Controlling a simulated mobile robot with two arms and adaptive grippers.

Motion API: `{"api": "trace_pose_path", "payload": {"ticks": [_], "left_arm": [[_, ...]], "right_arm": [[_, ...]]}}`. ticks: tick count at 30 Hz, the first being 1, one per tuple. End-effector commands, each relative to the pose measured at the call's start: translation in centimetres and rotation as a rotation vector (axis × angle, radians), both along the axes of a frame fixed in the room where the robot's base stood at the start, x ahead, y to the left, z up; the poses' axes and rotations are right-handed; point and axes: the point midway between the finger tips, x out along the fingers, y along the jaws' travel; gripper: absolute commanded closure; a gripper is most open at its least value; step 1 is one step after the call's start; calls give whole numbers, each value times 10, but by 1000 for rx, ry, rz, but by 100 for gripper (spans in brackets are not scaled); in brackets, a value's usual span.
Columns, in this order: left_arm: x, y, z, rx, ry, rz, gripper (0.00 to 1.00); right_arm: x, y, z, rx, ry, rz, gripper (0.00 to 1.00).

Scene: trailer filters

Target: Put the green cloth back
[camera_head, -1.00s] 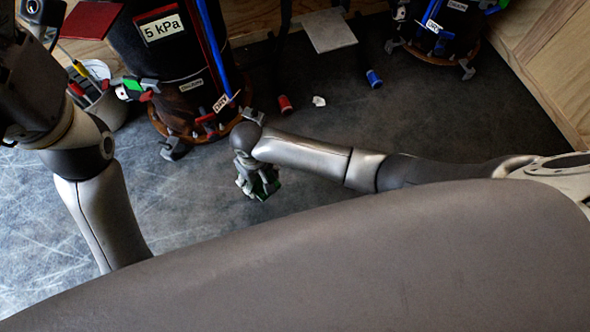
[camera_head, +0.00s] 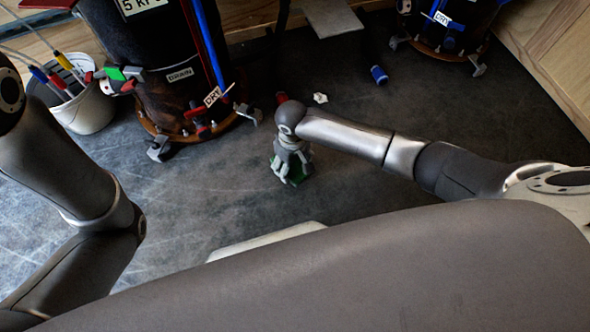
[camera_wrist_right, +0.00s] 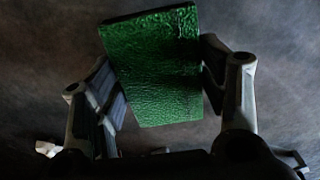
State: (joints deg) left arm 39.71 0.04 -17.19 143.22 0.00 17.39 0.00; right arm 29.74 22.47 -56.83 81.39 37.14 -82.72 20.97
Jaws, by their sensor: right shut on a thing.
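The green cloth (camera_wrist_right: 155,65) is a textured green rectangular block in the right wrist view, between the two fingers. My right gripper (camera_head: 292,176) is shut on it and points down over the dark grey floor. In the head view only a little green of the cloth (camera_head: 302,178) shows behind the fingers. I cannot tell whether the cloth touches the floor.
A dark vessel (camera_head: 160,60) with "DRAIN" and "DRY" labels stands at the upper left, beside a white bucket (camera_head: 85,112) of tools. Another vessel (camera_head: 455,20) stands at the upper right. A blue cap (camera_head: 378,75) and a white scrap (camera_head: 320,98) lie behind the gripper. A pale edge (camera_head: 265,240) shows in front.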

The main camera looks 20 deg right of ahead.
Motion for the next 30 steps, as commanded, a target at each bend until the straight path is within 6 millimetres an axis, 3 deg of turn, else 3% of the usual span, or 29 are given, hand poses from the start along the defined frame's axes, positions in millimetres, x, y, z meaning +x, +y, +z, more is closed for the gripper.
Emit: {"api": "trace_pose_path", "payload": {"ticks": [12,24,25,30], "left_arm": [[-2,0,-32,0,-5,1,12],[-2,0,-30,2,-6,0,12],[-2,0,-30,1,-5,0,12],[-2,0,-30,1,-5,0,12]], "right_arm": [[4,-8,-40,-1,-2,-1,60],[3,-7,-42,0,-1,-1,60],[3,-7,-42,0,-1,0,31],[3,-8,-42,0,-1,0,12]]}}
